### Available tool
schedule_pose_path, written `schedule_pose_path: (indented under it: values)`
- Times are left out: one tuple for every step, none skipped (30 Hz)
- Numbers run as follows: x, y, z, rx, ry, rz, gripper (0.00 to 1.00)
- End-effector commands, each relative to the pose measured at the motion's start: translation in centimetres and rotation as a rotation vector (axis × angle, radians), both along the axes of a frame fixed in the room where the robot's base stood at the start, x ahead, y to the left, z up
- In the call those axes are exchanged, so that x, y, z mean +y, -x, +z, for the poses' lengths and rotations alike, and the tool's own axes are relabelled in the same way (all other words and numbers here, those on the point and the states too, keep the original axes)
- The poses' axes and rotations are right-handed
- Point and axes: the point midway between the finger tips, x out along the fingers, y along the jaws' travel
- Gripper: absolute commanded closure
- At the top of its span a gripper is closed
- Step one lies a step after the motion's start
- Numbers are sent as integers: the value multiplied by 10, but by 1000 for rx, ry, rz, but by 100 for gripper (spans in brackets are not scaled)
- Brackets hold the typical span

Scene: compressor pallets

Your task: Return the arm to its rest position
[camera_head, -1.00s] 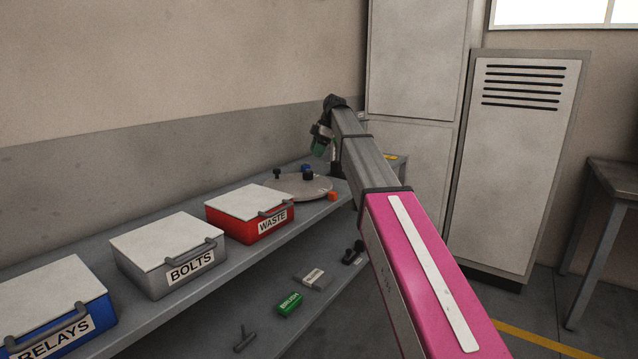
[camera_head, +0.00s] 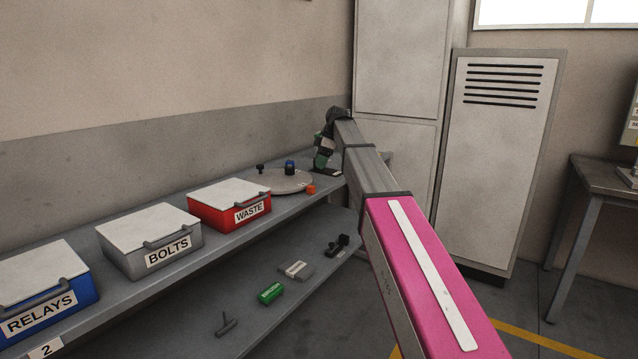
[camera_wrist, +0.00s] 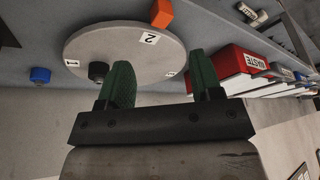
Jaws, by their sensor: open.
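My arm reaches forward, and my gripper (camera_head: 322,160) is at its far end, near the right end of the upper shelf. In the wrist view my gripper (camera_wrist: 160,75) shows two green fingers spread apart with nothing between them. A round grey disc (camera_head: 285,182) lies on the shelf to the left of the gripper. It also shows in the wrist view (camera_wrist: 110,50), beyond the fingers. The contact between gripper and shelf, if any, cannot be told.
Lidded bins marked RELAYS (camera_head: 40,310), BOLTS (camera_head: 168,255) and WASTE (camera_head: 248,212) line the upper shelf (camera_head: 200,262). An orange block (camera_head: 310,189) and a blue knob (camera_head: 290,167) are near the disc. A green BRUSH box (camera_head: 270,292) is on the lower shelf. A cabinet (camera_head: 490,170) stands right.

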Motion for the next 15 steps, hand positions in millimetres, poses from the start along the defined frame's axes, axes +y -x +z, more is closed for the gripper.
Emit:
schedule_pose_path:
  values:
    - [-4,6,-12,9,7,-25,41]
    - [-6,8,-17,14,10,-40,41]
    - [-9,11,-25,20,16,-63,41]
    - [-11,14,-32,25,20,-83,41]
    - [-13,16,-38,31,24,-102,41]
    - [-17,20,-49,39,31,-129,41]
    - [-20,23,-56,45,36,-152,41]
    - [-23,27,-64,50,42,-175,41]
    - [-27,32,-75,60,50,-208,41]
    - [-30,37,-85,67,56,-236,41]
    - [-33,41,-94,74,63,-265,41]
    - [-39,49,-109,86,74,-309,41]
    - [-43,56,-121,96,83,-345,41]
    - [-48,62,-133,104,91,-384,41]
    - [-55,74,-152,118,105,-441,41]
